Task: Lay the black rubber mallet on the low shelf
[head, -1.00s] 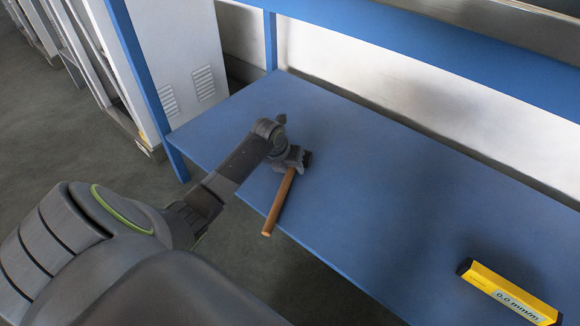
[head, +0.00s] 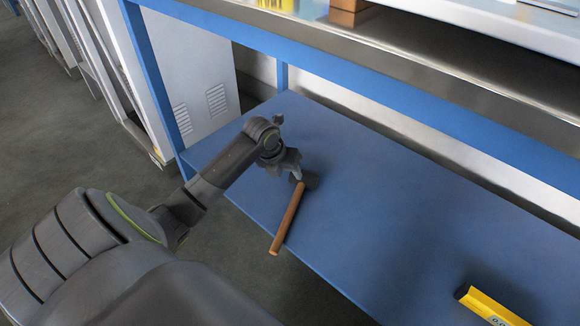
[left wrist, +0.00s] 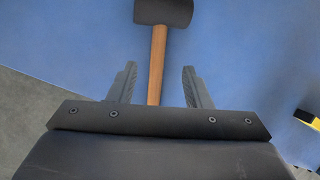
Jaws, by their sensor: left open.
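The black rubber mallet (head: 287,218) lies on the blue low shelf (head: 390,205), its black head on the shelf and its brown wooden handle pointing toward the front edge, the end reaching to about that edge. My right gripper is not in view.
A yellow level (head: 492,305) lies at the shelf's right front. A metal-edged upper worktop (head: 400,62) overhangs the back of the shelf. A blue post (head: 155,75) and a pale cabinet (head: 195,75) stand at the left. The shelf's middle is bare.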

